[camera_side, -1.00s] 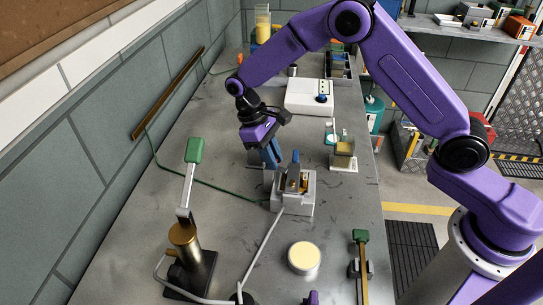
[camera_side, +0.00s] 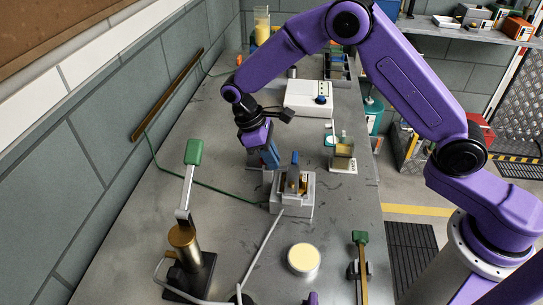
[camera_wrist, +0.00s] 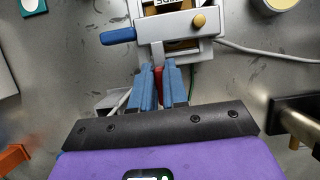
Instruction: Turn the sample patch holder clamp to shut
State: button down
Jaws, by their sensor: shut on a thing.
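The sample patch holder (camera_side: 293,208) is a grey block on the bench, with an upright blue handle (camera_side: 295,157) in the side view. In the wrist view, its grey clamp bar (camera_wrist: 165,28) lies across the top, with the blue handle (camera_wrist: 118,36) at the left and a brass knob (camera_wrist: 199,20) at the right. My gripper (camera_side: 272,163) is just behind and left of the holder. In the wrist view, its blue fingers (camera_wrist: 159,82) are shut on a small red piece (camera_wrist: 159,76) at the holder's near edge. The fingers hide most of that piece.
A brass cylinder stand (camera_side: 184,236) with a green-tipped lever stands front left. A round cream-topped container (camera_side: 303,258) stands in front of the holder. A small clear-walled unit (camera_side: 342,158) is to its right, a white box (camera_side: 309,98) behind. A green cable crosses the bench.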

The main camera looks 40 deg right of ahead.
jog(key=shift+f, duration=0.25)
jog(key=c, duration=1.1)
grip_release()
jog(key=shift+c, duration=0.2)
jog(key=shift+r, duration=0.15)
jog(key=v, duration=1.7)
jog(key=shift+r, duration=0.1)
